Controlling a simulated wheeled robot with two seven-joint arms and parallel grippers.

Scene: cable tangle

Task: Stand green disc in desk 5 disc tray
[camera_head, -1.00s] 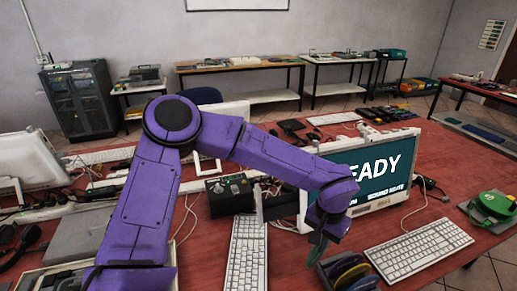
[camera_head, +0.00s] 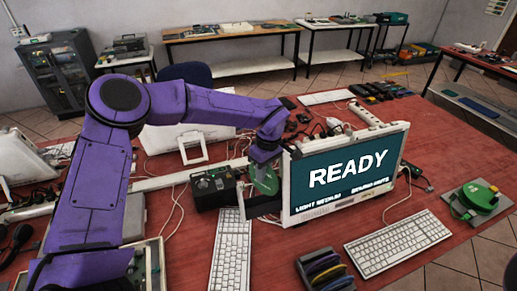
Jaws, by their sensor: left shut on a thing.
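The green disc (camera_head: 267,182) hangs from my left gripper (camera_head: 264,165), which is shut on it. They are at the left edge of the monitor, above the table, and the gripper partly covers the disc. A dark disc tray (camera_head: 302,268) stands at the front of the table, below and to the right of the gripper and apart from it. It holds several discs on edge, with purple and yellow ones showing. The tray's lower part is cut off by the picture edge. I cannot read a desk number on it. My right gripper is not in view.
A monitor (camera_head: 345,172) reading READY stands right of the gripper. A black box with knobs (camera_head: 213,190) is left of it. White keyboards (camera_head: 231,255) (camera_head: 398,240) lie in front. A green round device (camera_head: 480,197) sits at the right edge. Red table is clear between keyboards and tray.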

